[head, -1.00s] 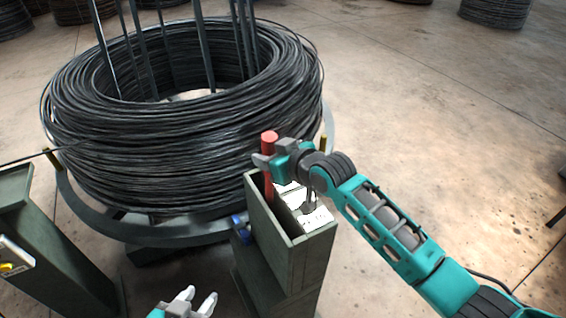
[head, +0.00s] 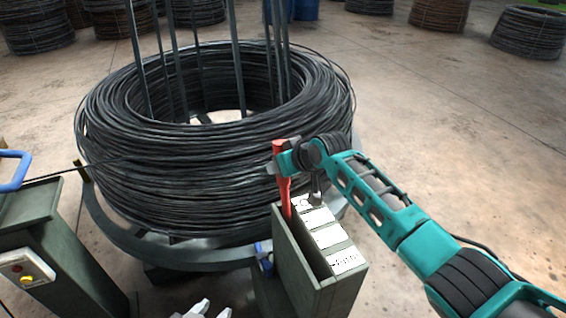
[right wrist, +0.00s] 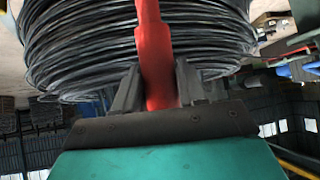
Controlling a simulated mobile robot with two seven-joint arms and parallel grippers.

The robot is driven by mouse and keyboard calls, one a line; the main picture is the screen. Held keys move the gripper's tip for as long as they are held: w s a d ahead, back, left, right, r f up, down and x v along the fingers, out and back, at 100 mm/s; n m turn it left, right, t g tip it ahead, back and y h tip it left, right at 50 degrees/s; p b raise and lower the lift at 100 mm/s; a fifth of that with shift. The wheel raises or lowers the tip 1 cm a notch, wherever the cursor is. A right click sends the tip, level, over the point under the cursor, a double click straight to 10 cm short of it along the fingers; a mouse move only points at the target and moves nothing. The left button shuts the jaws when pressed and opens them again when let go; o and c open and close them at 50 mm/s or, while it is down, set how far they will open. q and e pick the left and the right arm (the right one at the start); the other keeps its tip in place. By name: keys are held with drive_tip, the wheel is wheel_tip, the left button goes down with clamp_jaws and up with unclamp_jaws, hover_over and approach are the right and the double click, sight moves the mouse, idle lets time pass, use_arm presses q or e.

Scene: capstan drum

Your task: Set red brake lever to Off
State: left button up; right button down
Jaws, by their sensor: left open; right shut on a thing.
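The red brake lever (head: 284,182) stands up from a slot in the green-grey brake box (head: 309,268), close to the slot's far end. Three white label plates lie along the box top; the far one (head: 302,203) bears a round mark beside the lever, and the near one has lettering too small to read. My right gripper (head: 283,161) is shut on the lever's upper part. In the right wrist view the lever (right wrist: 154,45) runs between the two fingers of the right gripper (right wrist: 157,88).
A large coil of black wire (head: 140,150) on a round stand is just behind the box. A green pedestal (head: 60,255) with a yellow button (head: 27,279) and a blue handle (head: 14,172) stands at left. Open floor lies at right; more coils stand farther back.

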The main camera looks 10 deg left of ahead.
drive_tip(key=shift+w+a+r, duration=0.1)
drive_tip(key=shift+r, duration=0.1)
drive_tip(key=c, duration=1)
unclamp_jaws()
drive_tip(key=shift+o, duration=1.3)
drive_tip(key=shift+w+a+f, duration=0.15)
drive_tip(key=shift+w+f, duration=0.05)
drive_tip(key=shift+f, duration=0.05)
drive_tip(key=shift+s, duration=0.1)
drive_tip(key=shift+s+d+r, duration=0.25)
drive_tip(key=shift+d+r, duration=0.1)
drive_tip(key=p+v, duration=0.2)
drive_tip(key=v, duration=1)
